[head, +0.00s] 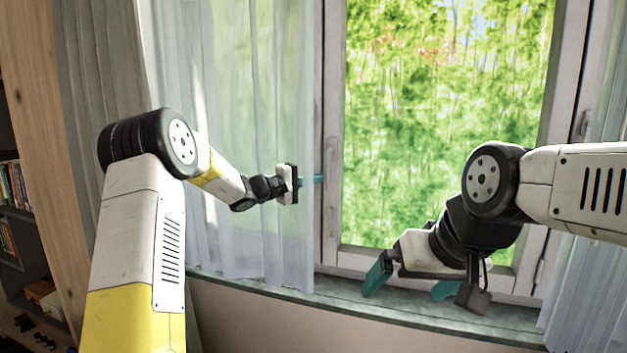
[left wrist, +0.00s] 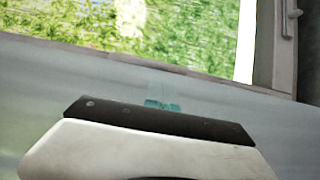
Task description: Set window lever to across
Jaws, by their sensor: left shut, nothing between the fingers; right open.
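The window (head: 450,120) has a slim lever (head: 331,152) on its left frame post, standing roughly upright. A second upright handle (head: 584,122) is on the right post. In the left wrist view an upright lever (left wrist: 289,18) shows on a post at the top right; I cannot tell which of the two it is. My left gripper (head: 319,178) is shut and empty, its teal tips close to the left lever; contact cannot be told. The shut tips also show in the left wrist view (left wrist: 163,105). My right gripper (head: 403,290) is open and empty, low before the sill.
A sheer curtain (head: 230,90) hangs at the left, behind my left arm. Another curtain (head: 590,270) hangs at the right. The sill (head: 335,291) runs below the window. A bookshelf (head: 15,210) stands at the far left.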

